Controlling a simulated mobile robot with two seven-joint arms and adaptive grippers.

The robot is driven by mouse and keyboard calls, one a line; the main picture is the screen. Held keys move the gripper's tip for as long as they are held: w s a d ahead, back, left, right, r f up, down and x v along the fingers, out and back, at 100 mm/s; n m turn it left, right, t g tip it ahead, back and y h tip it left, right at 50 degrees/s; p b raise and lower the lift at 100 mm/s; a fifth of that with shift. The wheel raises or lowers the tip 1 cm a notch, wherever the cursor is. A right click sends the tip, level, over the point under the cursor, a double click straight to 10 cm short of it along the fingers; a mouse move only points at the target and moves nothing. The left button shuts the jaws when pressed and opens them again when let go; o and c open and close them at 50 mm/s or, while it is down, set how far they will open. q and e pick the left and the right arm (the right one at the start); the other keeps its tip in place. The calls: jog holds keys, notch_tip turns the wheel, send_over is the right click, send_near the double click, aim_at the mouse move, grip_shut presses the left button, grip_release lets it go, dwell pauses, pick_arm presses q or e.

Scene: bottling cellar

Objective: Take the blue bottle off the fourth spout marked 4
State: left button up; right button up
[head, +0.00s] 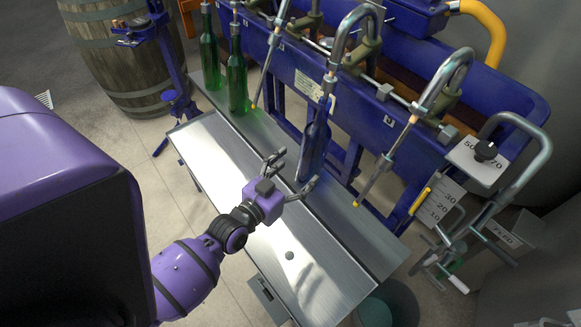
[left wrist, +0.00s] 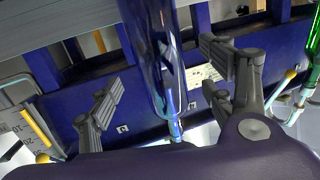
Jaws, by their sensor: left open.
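The blue bottle (head: 315,145) is upright under a spout (head: 330,85) of the blue filler, its neck at the spout's tip. The spout's number is too small to read. My left gripper (head: 295,171) is open in front of the bottle's lower part, its fingers spread toward it. In the left wrist view the blue bottle (left wrist: 155,55) lies between the spread fingers of my left gripper (left wrist: 160,80), with gaps on both sides. I cannot tell whether the bottle's base rests on the metal ledge. My right gripper is not in view.
Two green bottles, one at the far left (head: 209,58) and one nearer (head: 237,80), hang or stand under other spouts. An empty spout (head: 378,175) is right of the blue bottle. The steel bench (head: 225,165) is mostly clear. A barrel (head: 115,60) stands behind left.

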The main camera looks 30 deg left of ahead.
aim_at(305, 163)
pick_arm(q)
jog(key=shift+w+d+f+b, duration=0.1)
jog(key=shift+w+b, duration=0.1)
jog(key=shift+w, duration=0.5)
jog(key=shift+w+d+f+b, duration=0.1)
jog(key=shift+w+f+b, duration=0.1)
jog(key=shift+w, duration=0.55)
jog(key=shift+w+f+b, duration=0.1)
jog(key=shift+w+b, duration=0.1)
jog(key=shift+w, duration=0.5)
jog(key=shift+w+r, duration=0.1)
jog(key=shift+w+d+f, duration=0.1)
jog(key=shift+w+f, duration=0.05)
jog(key=shift+w, duration=0.7)
jog(key=shift+w+d+f, duration=0.1)
jog(key=shift+w, duration=0.7)
grip_shut()
